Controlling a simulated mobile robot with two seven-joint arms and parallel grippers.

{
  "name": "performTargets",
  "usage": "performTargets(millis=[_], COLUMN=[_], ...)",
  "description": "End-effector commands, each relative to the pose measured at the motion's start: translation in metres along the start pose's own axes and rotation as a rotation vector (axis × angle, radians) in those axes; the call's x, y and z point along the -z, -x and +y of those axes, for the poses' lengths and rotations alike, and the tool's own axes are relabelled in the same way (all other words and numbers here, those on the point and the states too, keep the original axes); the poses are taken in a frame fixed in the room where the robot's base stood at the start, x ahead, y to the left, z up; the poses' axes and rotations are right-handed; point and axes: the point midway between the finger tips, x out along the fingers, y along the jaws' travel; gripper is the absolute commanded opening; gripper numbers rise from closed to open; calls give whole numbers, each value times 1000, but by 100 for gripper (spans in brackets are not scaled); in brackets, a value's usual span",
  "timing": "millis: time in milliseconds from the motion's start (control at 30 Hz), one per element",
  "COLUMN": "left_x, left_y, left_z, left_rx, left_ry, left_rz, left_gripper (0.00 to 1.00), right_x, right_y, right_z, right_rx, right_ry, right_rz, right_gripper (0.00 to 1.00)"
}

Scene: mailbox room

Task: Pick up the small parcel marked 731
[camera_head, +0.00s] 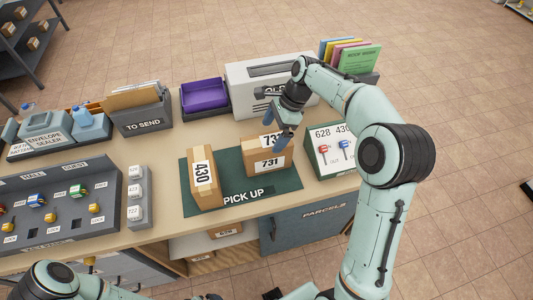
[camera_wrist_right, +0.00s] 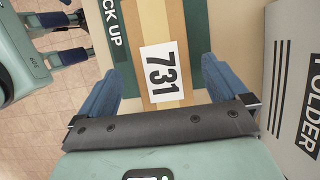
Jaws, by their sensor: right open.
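The small parcel marked 731 (camera_head: 268,163) is a brown box with white labels, standing on the green PICK UP mat (camera_head: 231,187). In the right wrist view the 731 parcel (camera_wrist_right: 160,75) lies between my fingers, label facing the camera. My right gripper (camera_head: 278,124) is open above the parcel, fingers pointing down, one partly covering its top label. In the wrist view its blue fingers (camera_wrist_right: 161,78) are on either side of the parcel, with gaps. My left gripper (camera_wrist_right: 66,38) shows in the wrist view, its fingers apart and empty, over the floor in front of the counter.
A parcel marked 430 (camera_head: 203,180) stands left on the same mat. A key board marked 628 and 430 (camera_head: 334,151) is close on the right. Behind are a grey folder box (camera_head: 245,86) and a purple tray (camera_head: 204,96). A key panel (camera_head: 65,205) fills the left.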

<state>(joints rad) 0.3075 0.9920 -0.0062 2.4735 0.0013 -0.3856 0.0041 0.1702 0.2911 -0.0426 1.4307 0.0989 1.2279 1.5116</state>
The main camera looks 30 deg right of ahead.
Motion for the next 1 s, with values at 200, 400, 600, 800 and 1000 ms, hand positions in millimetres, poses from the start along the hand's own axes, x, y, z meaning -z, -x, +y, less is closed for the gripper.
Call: performTargets(millis=[200,400,600,800,1000], left_x=[-2,-3,-3,-3,-3], left_y=[-4,-7,-7,-7,-6], left_z=[-2,-4,-3,-3,-3], left_rx=[1,1,1,1,1], left_ry=[0,1,1,1,1], left_rz=[-2,-4,-4,-4,-4], left_gripper=[100,100,100,100,100], right_x=[0,-1,-2,-1,-1], right_y=[-24,-50,-53,-53,-54], right_z=[0,0,-1,-1,-1], right_rx=[-4,-2,2,2,1], right_ry=[0,1,1,1,1], right_rz=[0,0,0,0,0], right_gripper=[100,100,100,100,100])
